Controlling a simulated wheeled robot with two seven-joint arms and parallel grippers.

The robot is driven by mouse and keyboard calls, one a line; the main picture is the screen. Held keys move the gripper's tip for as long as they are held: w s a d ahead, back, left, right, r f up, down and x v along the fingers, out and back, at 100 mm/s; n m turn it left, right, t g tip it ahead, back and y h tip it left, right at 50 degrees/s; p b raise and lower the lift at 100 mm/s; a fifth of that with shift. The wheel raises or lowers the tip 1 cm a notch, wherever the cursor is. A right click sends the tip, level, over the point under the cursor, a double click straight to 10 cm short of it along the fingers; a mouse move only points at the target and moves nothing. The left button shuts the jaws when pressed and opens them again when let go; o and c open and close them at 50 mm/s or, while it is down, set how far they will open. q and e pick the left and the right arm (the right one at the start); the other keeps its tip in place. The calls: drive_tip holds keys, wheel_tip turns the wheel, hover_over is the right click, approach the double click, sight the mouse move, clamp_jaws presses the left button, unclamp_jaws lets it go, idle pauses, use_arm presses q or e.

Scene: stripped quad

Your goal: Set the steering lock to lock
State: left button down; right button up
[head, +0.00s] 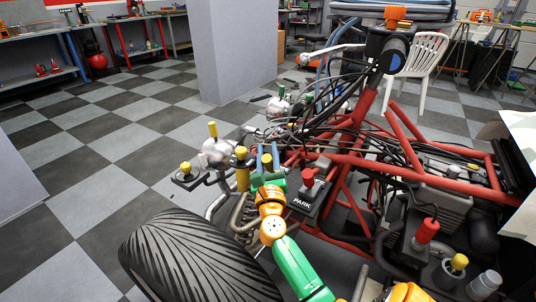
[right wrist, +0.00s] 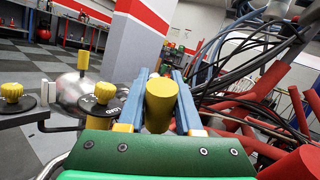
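My right gripper (head: 267,156) reaches in from the bottom of the head view, with its blue fingers over the front of the red-framed quad (head: 355,165). In the right wrist view its fingers (right wrist: 160,88) are apart, one on each side of a yellow cylinder (right wrist: 160,106). I cannot tell whether they touch it. A black dial with white lettering and a yellow knob (right wrist: 103,93) stands left of the fingers. Another yellow knob on a black disc (right wrist: 12,92) is further left. No readable label tells me which part is the steering lock. My left gripper is not in view.
A red-knobbed lever (head: 308,177) on a PARK plate stands just right of the gripper. A large black tyre (head: 190,262) lies below left. Cables and red tubes crowd the right. A grey pillar (head: 240,50) stands behind; checkered floor at left is open.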

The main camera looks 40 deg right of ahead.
sight(268, 166)
drive_tip(key=o, duration=0.4)
drive_tip(key=shift+a, duration=0.1)
drive_tip(key=v, duration=0.7)
